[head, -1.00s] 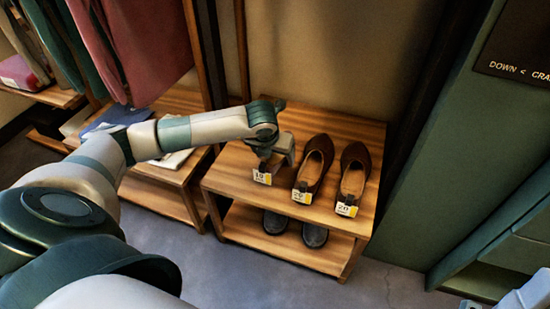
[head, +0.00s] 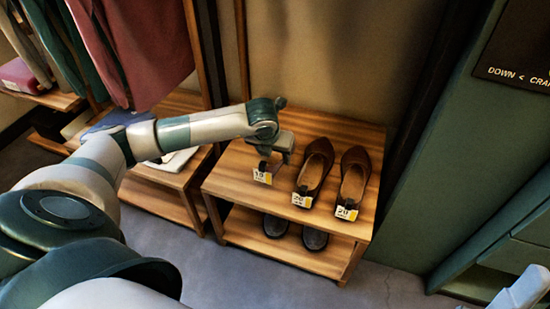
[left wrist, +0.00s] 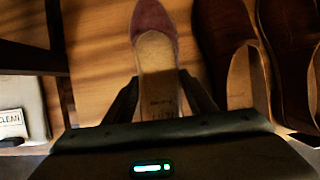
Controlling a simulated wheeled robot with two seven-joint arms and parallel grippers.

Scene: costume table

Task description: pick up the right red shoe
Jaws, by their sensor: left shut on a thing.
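A red shoe (left wrist: 152,22) with a pale insole shows toe-up in the left wrist view, its heel end between the two fingers of my left gripper (left wrist: 160,98). The fingers are shut on the heel end. In the head view my left gripper (head: 272,166) is over the left part of the wooden shelf top (head: 238,182) and hides most or all of the red shoe. A number tag (head: 262,177) shows just below the gripper. I cannot tell whether the shoe is clear of the shelf.
Two brown shoes (head: 315,168) (head: 354,178) with number tags stand close to the right of the gripper. Dark shoes (head: 314,238) sit on the lower shelf. A shelf with folded clothes (head: 178,160) is at left, a green cabinet (head: 470,150) at right.

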